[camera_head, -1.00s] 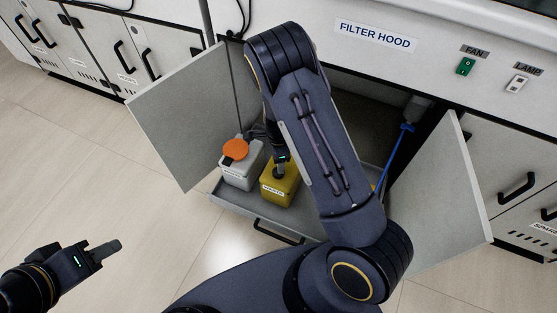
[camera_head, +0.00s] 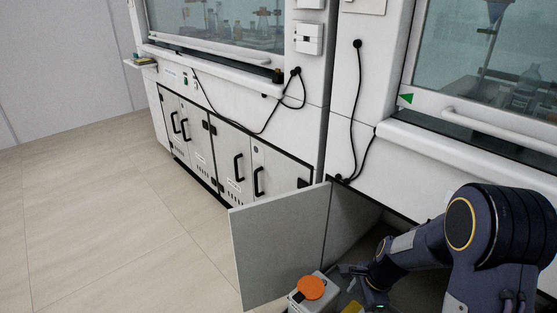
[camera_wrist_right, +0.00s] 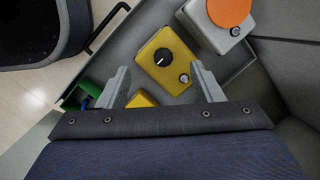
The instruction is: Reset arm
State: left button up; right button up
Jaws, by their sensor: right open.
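My right gripper (camera_wrist_right: 159,70) is open in the right wrist view, its two fingers apart with nothing held between them. A yellow container (camera_wrist_right: 160,65) with a dark round cap lies just beyond and between the fingertips; I cannot tell the height gap. In the head view my right arm reaches from the right into the open cabinet, with its gripper (camera_head: 366,290) at the bottom of the picture. Only a sliver of yellow shows beside it there. My left arm and gripper are out of view.
A grey-white container with an orange lid (camera_head: 311,288) stands left of the right gripper. The open cabinet door (camera_head: 275,250) stands left of the arm. A green box (camera_wrist_right: 78,97) sits on the pull-out tray. Open floor (camera_head: 95,220) lies at left.

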jog(key=s+r+n+t+y, duration=0.1)
jog(key=s+r+n, duration=0.35)
jog(key=r, duration=0.35)
jog(key=s+r+n+t+y, duration=0.1)
jog(key=s+r+n+t, duration=0.1)
jog(key=s+r+n, duration=0.35)
jog(key=s+r+n+t, duration=0.2)
jog(key=s+r+n, duration=0.4)
jog(key=s, duration=0.5)
notch_tip(320, 180, up, 29)
jog(key=p, duration=2.9)
jog(key=shift+a+h, duration=0.2)
jog(key=shift+h, duration=0.2)
